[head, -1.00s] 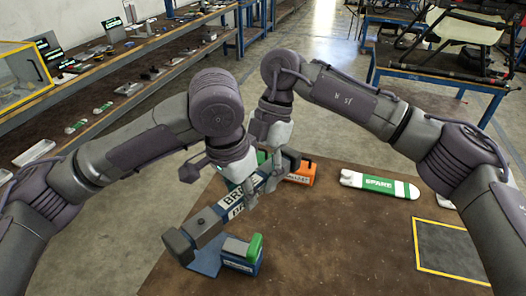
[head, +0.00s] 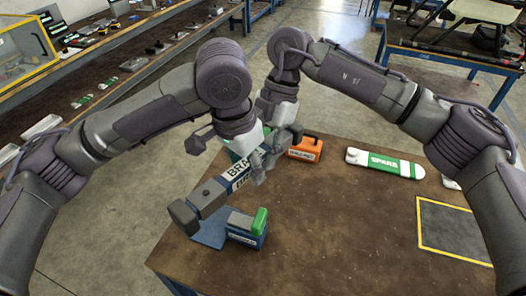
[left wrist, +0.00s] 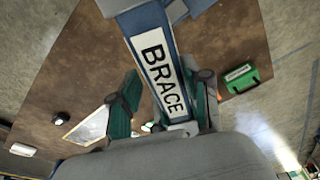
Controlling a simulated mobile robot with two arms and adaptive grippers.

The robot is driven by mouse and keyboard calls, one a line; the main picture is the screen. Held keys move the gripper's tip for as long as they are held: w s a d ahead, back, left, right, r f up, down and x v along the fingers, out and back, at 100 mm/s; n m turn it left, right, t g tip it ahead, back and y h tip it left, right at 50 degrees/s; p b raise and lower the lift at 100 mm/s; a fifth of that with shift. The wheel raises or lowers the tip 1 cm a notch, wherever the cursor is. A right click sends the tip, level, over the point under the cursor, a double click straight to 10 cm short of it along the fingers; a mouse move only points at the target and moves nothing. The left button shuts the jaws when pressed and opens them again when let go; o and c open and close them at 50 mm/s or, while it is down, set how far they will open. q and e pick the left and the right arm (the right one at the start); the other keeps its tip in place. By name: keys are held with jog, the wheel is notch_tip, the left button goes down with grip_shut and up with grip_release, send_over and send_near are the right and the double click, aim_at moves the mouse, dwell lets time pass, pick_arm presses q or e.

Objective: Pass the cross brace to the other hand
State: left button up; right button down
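The cross brace (head: 207,196) is a grey-blue bar with a white label reading BRACE. It slants from a dark block end at lower left, over a blue plate, up to the right. My left gripper (head: 257,172) is at its labelled part. In the left wrist view the brace (left wrist: 150,45) runs between the two green-padded fingers of my left gripper (left wrist: 165,103). The fingers stand apart, with a gap beside the left one. My right gripper (head: 291,130) is by the brace's far end; its fingers are mostly hidden.
A blue box with a green top (head: 245,228) stands beside the brace's near end. An orange case (head: 305,148) and a green-white SPARE piece (head: 385,163) lie at the back of the brown table (head: 330,235). A yellow-bordered dark mat (head: 455,230) is at right. The table's middle is clear.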

pick_arm(q)
jog(key=o, duration=0.3)
jog(key=shift+d, duration=0.2)
jog(key=shift+a+r, duration=0.1)
